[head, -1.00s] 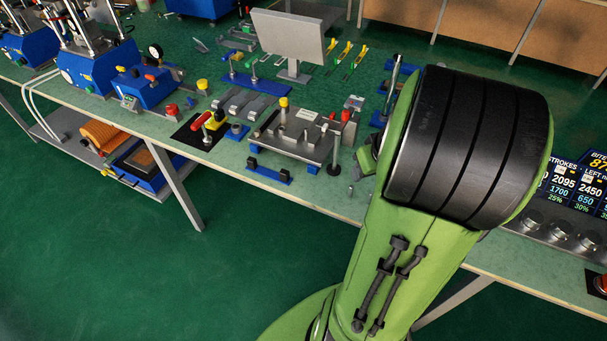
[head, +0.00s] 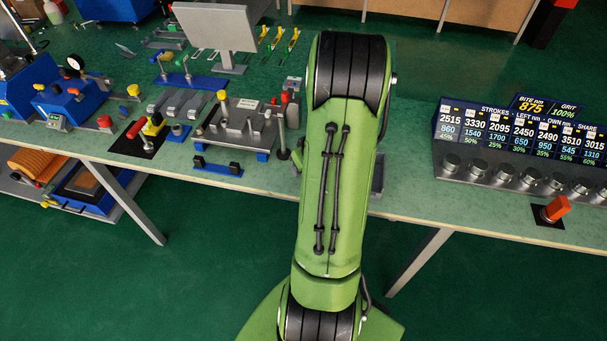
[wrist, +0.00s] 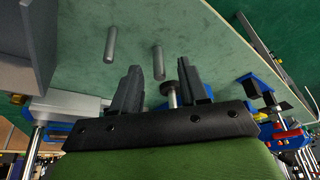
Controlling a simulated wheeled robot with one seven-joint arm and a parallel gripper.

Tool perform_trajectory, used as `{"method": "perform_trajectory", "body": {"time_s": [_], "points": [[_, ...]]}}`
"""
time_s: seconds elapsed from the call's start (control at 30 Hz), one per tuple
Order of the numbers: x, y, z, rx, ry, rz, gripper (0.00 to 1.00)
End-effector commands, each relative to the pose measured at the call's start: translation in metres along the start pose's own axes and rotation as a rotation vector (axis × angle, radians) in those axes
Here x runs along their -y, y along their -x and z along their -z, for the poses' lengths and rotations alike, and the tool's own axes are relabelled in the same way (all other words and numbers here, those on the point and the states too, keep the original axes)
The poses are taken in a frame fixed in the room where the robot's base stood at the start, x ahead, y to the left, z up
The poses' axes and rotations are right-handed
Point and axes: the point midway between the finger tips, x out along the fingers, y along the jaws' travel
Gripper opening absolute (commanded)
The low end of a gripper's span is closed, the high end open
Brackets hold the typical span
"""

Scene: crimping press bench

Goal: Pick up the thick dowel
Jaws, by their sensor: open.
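Two grey dowels lie apart on the green bench top in the wrist view. One dowel (wrist: 110,45) is left of my gripper. The other dowel (wrist: 158,62) lies ahead of the gap between my fingers. They look close in thickness, and I cannot tell for sure which is the thick one. My gripper (wrist: 158,66) is open, with a dark finger on each side of the gap and nothing held. In the head view my arm hides the gripper and the dowels.
A black-knobbed post (wrist: 172,93) shows between my fingers in the wrist view. A metal fixture plate (head: 238,135) stands left of my arm, with a blue bracket (head: 217,167) at its front. A display panel (head: 520,140) and a red switch (head: 555,209) are at right.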

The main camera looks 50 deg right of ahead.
Motion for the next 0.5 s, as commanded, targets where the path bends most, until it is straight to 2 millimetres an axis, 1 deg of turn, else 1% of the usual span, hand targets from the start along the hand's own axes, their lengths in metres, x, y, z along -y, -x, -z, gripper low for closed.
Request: {"method": "perform_trajectory", "body": {"time_s": [0.03, 0.1, 0.3, 0.33, 0.5], "points": [[0.0002, -0.0111, -0.0014, 0.002, 0.0, 0.002, 0.44], [0.0, -0.0168, -0.0008, 0.0, 0.0, 0.0, 0.44], [-0.0002, -0.0168, 0.0, -0.001, 0.0, -0.001, 0.44], [-0.0002, -0.0167, 0.0, 0.0, 0.0, -0.001, 0.42], [-0.0002, -0.0165, 0.0, 0.0, 0.0, -0.001, 0.16]]}}
